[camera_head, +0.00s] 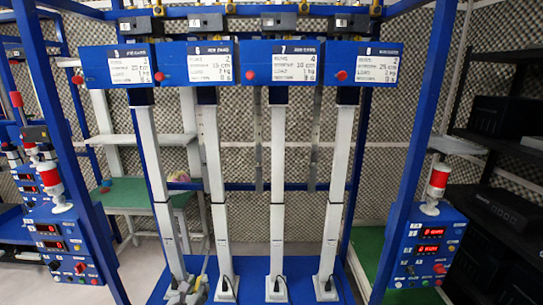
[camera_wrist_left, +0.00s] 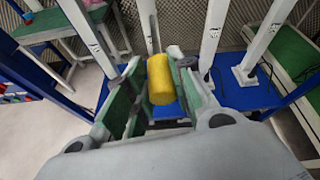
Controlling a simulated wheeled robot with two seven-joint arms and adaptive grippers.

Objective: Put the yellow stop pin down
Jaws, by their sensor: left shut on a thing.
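The yellow stop pin (camera_wrist_left: 160,80) is a short, thick yellow cylinder in the left wrist view. My left gripper (camera_wrist_left: 158,92) is shut on it, with a green-padded finger on each side. In the head view my left gripper (camera_head: 187,290) shows small and grey at the bottom edge, in front of the foot of the leftmost white post. I cannot make out the pin in the head view. My right gripper is in neither view.
Several white posts (camera_head: 277,180) stand on a blue base (camera_head: 255,290) under labelled blue boxes (camera_head: 296,63). A blue frame surrounds them, with control boxes (camera_head: 427,248) at both sides. A green-topped table (camera_head: 128,193) stands behind left.

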